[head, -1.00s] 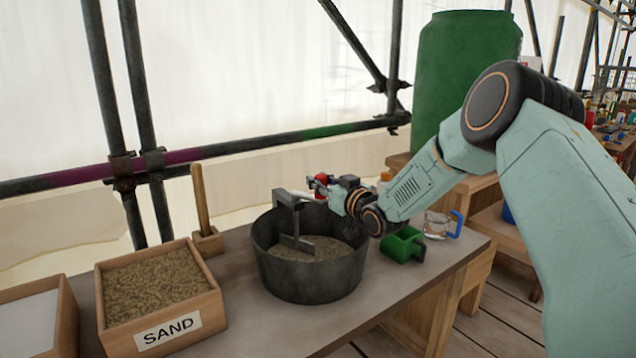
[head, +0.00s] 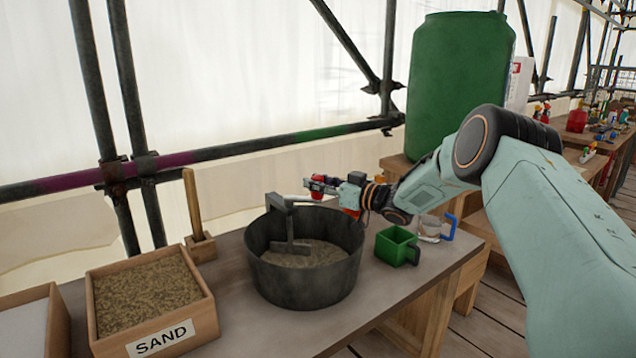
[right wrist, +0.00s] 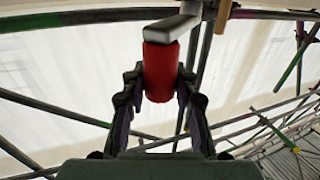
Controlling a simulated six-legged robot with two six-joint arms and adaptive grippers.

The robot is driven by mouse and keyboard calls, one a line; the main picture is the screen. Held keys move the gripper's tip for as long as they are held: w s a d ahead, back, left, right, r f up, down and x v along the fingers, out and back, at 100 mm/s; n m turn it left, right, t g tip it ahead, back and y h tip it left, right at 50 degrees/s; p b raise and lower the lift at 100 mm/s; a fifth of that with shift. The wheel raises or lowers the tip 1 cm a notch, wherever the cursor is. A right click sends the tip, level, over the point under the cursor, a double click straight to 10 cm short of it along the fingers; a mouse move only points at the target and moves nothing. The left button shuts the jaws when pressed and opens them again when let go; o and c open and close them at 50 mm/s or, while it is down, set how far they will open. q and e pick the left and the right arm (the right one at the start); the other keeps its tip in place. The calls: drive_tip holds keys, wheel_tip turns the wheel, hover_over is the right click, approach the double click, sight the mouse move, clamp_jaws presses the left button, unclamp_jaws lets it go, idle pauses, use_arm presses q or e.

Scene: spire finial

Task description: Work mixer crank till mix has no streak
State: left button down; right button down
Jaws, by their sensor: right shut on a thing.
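The mixer is a dark round tub (head: 305,283) on the bench. A dark bracket (head: 277,203) rises over its rim, and a paddle (head: 291,248) reaches down into the mix. A pale crank arm (head: 300,198) runs right from the bracket top. The mix (head: 318,254) is grey-brown and grainy; I cannot tell if it has streaks. My right gripper (head: 320,187) is at the tub's back rim, shut on the red crank handle (head: 317,188). In the right wrist view the red handle (right wrist: 160,72) sits between both fingers (right wrist: 160,90), below the crank arm (right wrist: 172,27). My left gripper is not in view.
A sand box (head: 150,338) and a wooden-handled tool (head: 196,215) stand left of the tub. A green scoop (head: 394,246) and a clear jug with a blue handle (head: 432,228) stand right. A large green barrel (head: 460,90) is behind. The bench front is clear.

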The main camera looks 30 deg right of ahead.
drive_tip(key=c, duration=1)
unclamp_jaws()
drive_tip(key=v, duration=1.2)
